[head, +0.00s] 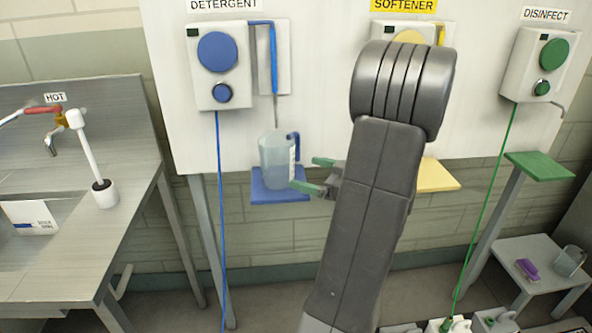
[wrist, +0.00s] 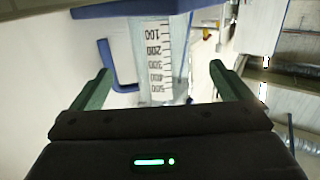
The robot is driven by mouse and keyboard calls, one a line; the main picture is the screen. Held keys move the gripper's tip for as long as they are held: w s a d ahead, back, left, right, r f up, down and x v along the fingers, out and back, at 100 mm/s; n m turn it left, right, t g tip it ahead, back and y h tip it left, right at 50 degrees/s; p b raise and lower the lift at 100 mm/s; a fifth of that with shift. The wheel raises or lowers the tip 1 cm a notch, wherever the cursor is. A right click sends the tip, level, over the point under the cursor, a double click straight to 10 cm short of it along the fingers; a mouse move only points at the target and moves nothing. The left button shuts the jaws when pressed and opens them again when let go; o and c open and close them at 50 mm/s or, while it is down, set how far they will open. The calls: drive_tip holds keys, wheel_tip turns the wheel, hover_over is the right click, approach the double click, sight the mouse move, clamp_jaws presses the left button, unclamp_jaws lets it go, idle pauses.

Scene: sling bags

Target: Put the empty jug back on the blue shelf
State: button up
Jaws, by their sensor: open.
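A clear jug (head: 274,160) with a blue handle stands upright on the blue shelf (head: 275,196) under the detergent dispenser. It looks empty. My gripper (head: 306,174) is open just right of the jug, its green fingers pointing toward it. In the wrist view the picture is upside down: the jug (wrist: 155,55) with its printed scale shows between the lines of the two open fingers (wrist: 158,72), and the blue shelf (wrist: 125,10) is at the top. I see no finger closed on the jug; how far the tips reach around it is unclear.
The detergent dispenser (head: 217,55) and its blue tube (head: 274,65) are above the jug. A yellow shelf (head: 440,177) is partly behind my arm. A green shelf (head: 540,167) is at right. Another clear jug (head: 570,261) stands on a low table. A sink counter (head: 60,240) is at left.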

drive_tip(key=shift+v, duration=1.5)
